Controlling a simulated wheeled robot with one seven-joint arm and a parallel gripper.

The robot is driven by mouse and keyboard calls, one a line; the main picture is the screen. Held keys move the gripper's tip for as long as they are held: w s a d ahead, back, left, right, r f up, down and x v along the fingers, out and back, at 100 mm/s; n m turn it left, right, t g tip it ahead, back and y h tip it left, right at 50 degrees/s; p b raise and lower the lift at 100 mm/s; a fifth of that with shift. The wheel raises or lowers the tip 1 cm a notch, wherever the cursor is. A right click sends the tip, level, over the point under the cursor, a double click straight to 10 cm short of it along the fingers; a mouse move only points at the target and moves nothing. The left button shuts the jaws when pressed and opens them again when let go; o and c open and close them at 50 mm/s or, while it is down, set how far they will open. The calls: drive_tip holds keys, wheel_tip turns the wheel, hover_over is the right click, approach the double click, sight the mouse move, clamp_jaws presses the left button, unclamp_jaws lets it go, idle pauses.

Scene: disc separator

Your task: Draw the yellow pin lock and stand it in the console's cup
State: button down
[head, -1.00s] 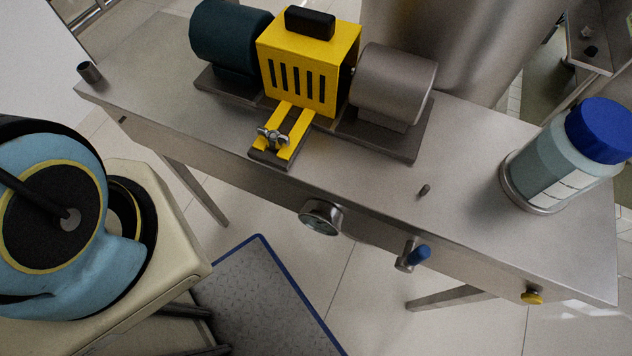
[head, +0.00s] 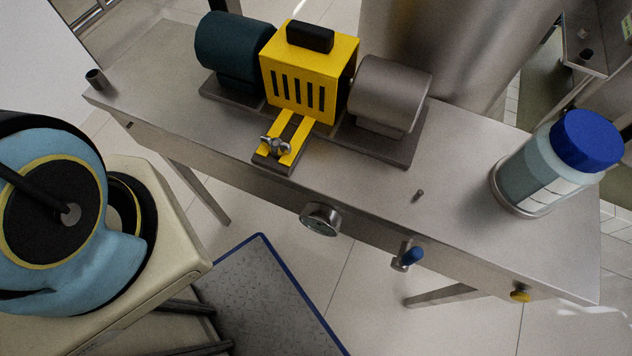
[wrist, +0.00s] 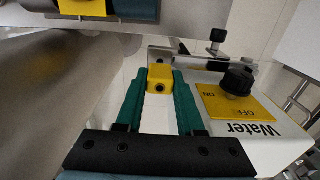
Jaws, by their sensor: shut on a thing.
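My gripper (wrist: 160,85) shows only in the wrist view. Its two green fingers are shut on the yellow pin lock (wrist: 160,78), whose small blocky yellow head with a dark round hole sits between the fingertips. I cannot make out its pin or whether that is clear of its seat. The console (wrist: 277,127), a pale box marked Water, lies on the right of the wrist view, with a black knob (wrist: 238,80) on its yellow ON/OFF plate (wrist: 229,104). I cannot pick out the console's cup for certain.
In the head view, a steel bench (head: 455,185) carries a yellow-housed machine (head: 308,75), a blue-capped bottle (head: 545,170), and a small dark open tube (head: 96,79) at its left end. A large metal curved surface (wrist: 60,80) stands left of my fingers.

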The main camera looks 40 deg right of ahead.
drive_tip(key=shift+r+p, duration=2.35)
drive_tip(key=shift+r, duration=0.4)
drive_tip(key=shift+f, duration=0.1)
